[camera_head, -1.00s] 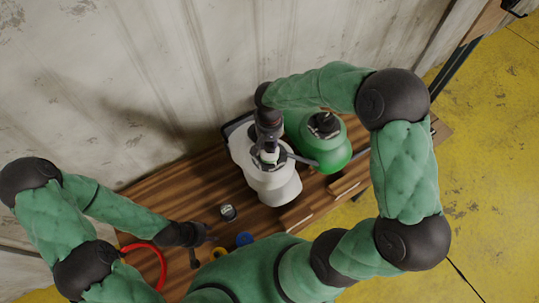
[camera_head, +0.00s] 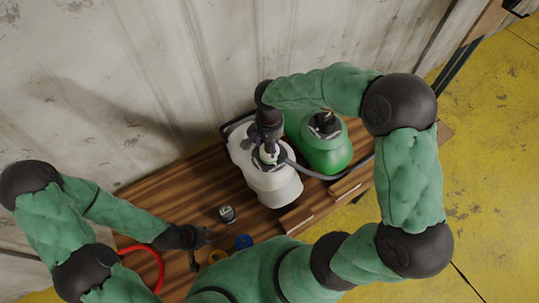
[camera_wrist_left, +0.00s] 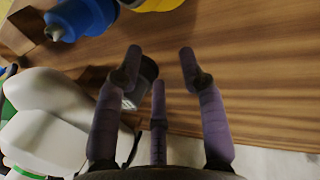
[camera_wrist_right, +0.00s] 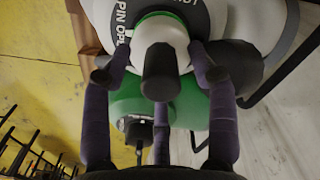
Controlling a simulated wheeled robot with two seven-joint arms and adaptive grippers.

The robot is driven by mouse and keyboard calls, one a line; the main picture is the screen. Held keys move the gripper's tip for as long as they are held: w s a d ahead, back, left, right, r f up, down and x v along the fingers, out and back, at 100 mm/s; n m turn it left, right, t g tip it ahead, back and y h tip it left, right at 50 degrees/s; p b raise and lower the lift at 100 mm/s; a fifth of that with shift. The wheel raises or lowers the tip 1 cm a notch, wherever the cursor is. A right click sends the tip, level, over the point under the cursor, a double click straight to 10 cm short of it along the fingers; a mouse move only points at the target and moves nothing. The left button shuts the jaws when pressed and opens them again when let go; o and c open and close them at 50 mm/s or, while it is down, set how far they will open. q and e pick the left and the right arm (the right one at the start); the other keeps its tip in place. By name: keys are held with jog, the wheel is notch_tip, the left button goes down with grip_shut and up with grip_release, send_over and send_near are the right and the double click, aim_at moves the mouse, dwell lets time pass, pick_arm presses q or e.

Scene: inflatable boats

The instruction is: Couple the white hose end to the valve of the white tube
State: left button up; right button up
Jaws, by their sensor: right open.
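The white tube (camera_head: 280,188) stands on the wooden table, its dark valve (camera_head: 262,162) on top. The white hose end (camera_wrist_right: 163,32) has a green ring around its base and sits over the valve with lettering around it. I cannot tell whether it is locked. My right gripper (camera_head: 269,150) is open, pointing down, its fingers spread around the hose end in the right wrist view (camera_wrist_right: 160,75). A grey hose (camera_head: 318,175) runs right from the valve. My left gripper (camera_head: 208,237) is open and empty, low over the table's left part (camera_wrist_left: 158,70).
A green tube (camera_head: 325,152) stands right behind the white one. A small dark cylinder (camera_head: 227,214), a blue part (camera_head: 244,241) and a red ring (camera_head: 158,262) lie near my left gripper. Wooden blocks (camera_head: 296,219) lie at the front edge. A wall closes off the back.

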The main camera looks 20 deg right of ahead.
notch_tip(320, 180, up, 12)
dwell(0.6)
dwell(0.4)
